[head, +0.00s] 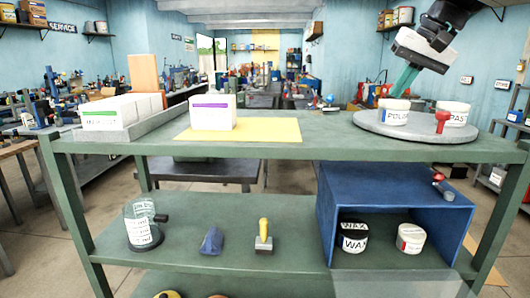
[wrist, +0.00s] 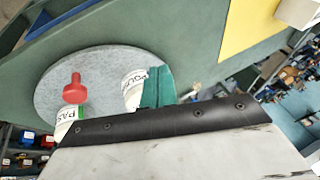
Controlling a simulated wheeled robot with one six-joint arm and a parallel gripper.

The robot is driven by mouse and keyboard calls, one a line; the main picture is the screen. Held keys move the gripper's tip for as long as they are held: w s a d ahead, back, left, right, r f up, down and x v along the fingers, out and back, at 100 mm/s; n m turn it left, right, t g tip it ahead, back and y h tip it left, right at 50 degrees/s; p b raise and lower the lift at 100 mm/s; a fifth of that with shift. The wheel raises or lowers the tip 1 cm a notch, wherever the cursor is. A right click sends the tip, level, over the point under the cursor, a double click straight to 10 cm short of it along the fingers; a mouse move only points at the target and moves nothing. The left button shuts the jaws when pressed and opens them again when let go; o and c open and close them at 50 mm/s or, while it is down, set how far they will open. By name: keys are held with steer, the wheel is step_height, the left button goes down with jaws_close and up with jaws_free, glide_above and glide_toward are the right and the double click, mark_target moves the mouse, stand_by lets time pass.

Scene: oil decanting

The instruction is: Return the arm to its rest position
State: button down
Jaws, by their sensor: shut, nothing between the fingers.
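My gripper (head: 402,90) hangs at the upper right of the head view, its teal fingers pointing down and left. They are shut and empty, with the tips close behind or above the white POLISH jar (head: 393,117); whether they touch is unclear. In the wrist view the teal fingers (wrist: 157,88) show beside the POLISH jar (wrist: 134,92). The jar stands on a round grey turntable (head: 425,130), with a PASTE jar (head: 454,113) and a red knobbed item (head: 441,121) near it. My arm reaches in from the top right.
A purple-labelled white container (head: 212,111) stands on a yellow mat (head: 270,130). White boxes (head: 120,110) sit in a grey tray (head: 180,103) at left. Below are a clear jug (head: 143,225) and a blue open box (head: 330,195). The worktop between mat and turntable is clear.

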steer(key=s+a+f+n+g+h, duration=0.1)
steer(key=s+f, duration=1.1)
steer(key=s, duration=0.4)
steer(key=s+a+f+g+h, duration=0.1)
steer(key=s+f+g+h, duration=0.1)
steer(key=s+f, duration=1.1)
steer(key=s, duration=0.3)
steer(key=shift+s+a+n, duration=0.15)
steer(key=shift+a+n, duration=0.2)
steer(key=shift+n, duration=0.05)
